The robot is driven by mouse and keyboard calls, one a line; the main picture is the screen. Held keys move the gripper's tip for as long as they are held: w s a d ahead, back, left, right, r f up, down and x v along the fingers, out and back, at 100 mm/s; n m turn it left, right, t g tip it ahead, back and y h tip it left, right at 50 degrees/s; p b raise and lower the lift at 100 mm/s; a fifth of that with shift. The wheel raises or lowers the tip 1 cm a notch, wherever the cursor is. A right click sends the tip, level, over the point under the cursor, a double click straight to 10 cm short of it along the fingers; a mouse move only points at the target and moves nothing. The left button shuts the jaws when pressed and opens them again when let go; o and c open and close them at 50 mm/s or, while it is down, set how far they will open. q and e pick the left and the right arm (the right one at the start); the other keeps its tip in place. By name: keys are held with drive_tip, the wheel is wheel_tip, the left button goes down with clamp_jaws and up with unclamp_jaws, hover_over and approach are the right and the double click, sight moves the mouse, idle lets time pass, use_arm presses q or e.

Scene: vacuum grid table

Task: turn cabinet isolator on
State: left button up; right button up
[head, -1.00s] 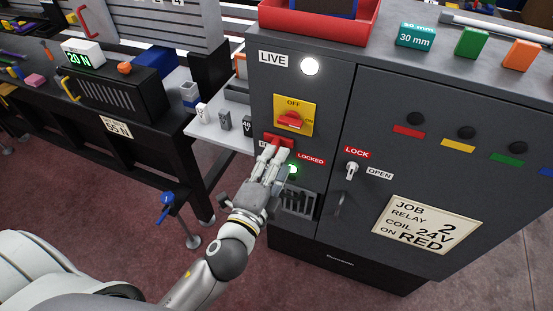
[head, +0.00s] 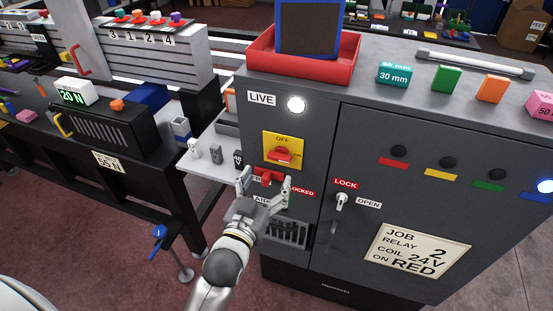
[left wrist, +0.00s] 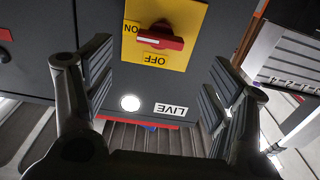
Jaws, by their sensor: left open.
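The cabinet isolator is a red handle (head: 284,155) on a yellow plate (head: 270,147) on the grey cabinet front, marked OFF above and ON at the right. The handle lies roughly crosswise. In the left wrist view the plate is upside down, with the red handle (left wrist: 160,41) between and beyond the fingers. My left gripper (head: 266,183) is open below the plate, its fingers on either side of a red piece (head: 266,175). I cannot tell whether they touch it. The fingers partly hide the labels there. My right gripper is not in view.
A white lamp (head: 296,105) glows beside the LIVE label (head: 262,98). A LOCK/OPEN key switch (head: 342,201) is on the door to the right. A white shelf (head: 195,173) juts out left of the cabinet. A red tray (head: 255,60) stands on top.

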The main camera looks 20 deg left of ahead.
sight(278, 159)
use_arm(q)
drive_tip(key=w+p, duration=0.1)
drive_tip(key=w, duration=0.6)
drive_tip(key=shift+w+d+p, duration=0.1)
drive_tip(key=shift+w+p, duration=0.15)
drive_tip(key=shift+p, duration=0.05)
drive_tip(key=c, duration=1)
drive_tip(key=shift+n, duration=0.6)
drive_tip(key=o, duration=1)
